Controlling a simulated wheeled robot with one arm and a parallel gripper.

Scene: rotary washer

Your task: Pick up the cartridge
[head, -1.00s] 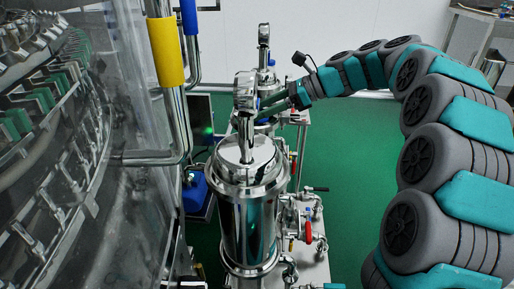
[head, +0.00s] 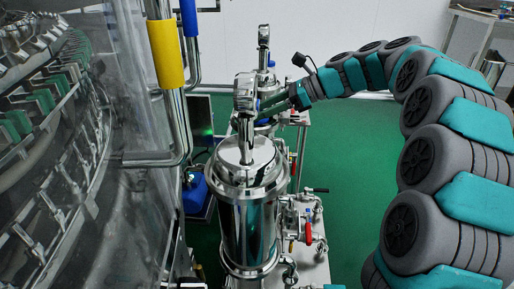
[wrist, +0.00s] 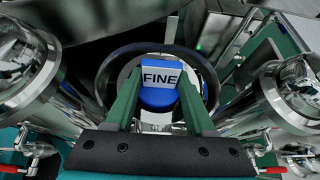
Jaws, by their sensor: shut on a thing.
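The cartridge (wrist: 160,99) is blue with a white label reading "FINE", seen in the middle of the wrist view. The two green fingers of my gripper (wrist: 159,92) lie along its left and right sides and are shut on it. In the head view, my gripper (head: 262,107) is at the end of the arm, reaching left behind the near steel housing's upright handle. A small blue patch shows by the fingers there, mostly hidden by the handle. I cannot tell whether the cartridge touches anything beneath it.
A tall steel housing (head: 249,225) with a domed lid stands in front of my gripper, another behind. Steel cylinders (wrist: 24,62) flank both sides in the wrist view. The washer machine (head: 80,150) fills the left. Green floor (head: 345,170) is clear to the right.

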